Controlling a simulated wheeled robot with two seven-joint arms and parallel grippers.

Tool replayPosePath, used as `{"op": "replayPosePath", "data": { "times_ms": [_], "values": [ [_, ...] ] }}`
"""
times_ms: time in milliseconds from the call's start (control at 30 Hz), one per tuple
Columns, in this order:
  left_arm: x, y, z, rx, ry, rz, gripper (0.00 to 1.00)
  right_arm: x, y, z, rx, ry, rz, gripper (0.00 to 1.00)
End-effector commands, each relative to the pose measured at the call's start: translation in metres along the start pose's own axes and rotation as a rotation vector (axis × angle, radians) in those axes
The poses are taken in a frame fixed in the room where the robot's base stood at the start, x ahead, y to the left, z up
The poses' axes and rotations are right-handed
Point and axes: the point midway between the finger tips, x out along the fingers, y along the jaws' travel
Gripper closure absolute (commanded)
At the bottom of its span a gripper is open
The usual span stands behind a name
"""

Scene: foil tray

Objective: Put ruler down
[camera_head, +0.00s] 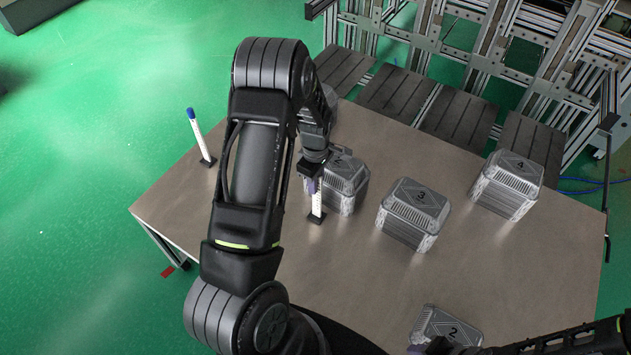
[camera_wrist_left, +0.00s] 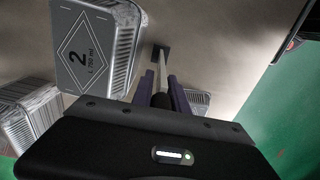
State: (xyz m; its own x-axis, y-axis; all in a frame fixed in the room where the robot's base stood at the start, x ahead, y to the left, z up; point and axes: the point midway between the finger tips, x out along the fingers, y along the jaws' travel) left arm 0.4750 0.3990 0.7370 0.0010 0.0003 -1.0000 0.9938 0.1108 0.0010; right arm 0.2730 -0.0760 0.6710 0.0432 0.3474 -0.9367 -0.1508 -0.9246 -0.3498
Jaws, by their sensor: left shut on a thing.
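A white ruler (camera_head: 317,202) with a black foot stands upright in my left gripper (camera_head: 313,185). It also shows in the left wrist view (camera_wrist_left: 157,62), between the purple fingers of the left gripper (camera_wrist_left: 162,86), which are shut on it. The foot is at or just above the tabletop; I cannot tell if it touches. A grey container (camera_head: 350,182) is close beside the ruler on the right, partly hidden by my arm. My right gripper (camera_head: 417,350) is at the bottom edge, mostly cut off, with only a little purple showing.
A similar white stick with a blue top (camera_head: 196,132) stands upright at the left edge. The table's front left is clear. A metal frame (camera_head: 480,60) stands behind.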

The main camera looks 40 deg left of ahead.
Motion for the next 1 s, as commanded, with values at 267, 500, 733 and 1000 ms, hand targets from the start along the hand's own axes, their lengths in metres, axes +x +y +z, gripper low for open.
{"op": "replayPosePath", "data": {
  "times_ms": [267,500,733,1000],
  "values": [
    [0.003,0.000,0.000,0.000,0.000,-0.001,0.74,0.003,0.001,0.000,-0.001,0.001,-0.001,0.64],
    [0.003,0.000,0.000,0.000,0.000,-0.001,0.59,0.003,0.001,0.000,-0.001,0.001,-0.001,0.64],
    [0.001,0.000,0.000,0.000,0.000,-0.001,0.59,0.001,0.000,0.000,-0.001,0.001,-0.001,0.64],
    [-0.023,0.001,0.000,0.001,0.001,0.002,0.59,0.003,0.001,0.000,-0.001,0.001,-0.001,0.64]
  ]
}}
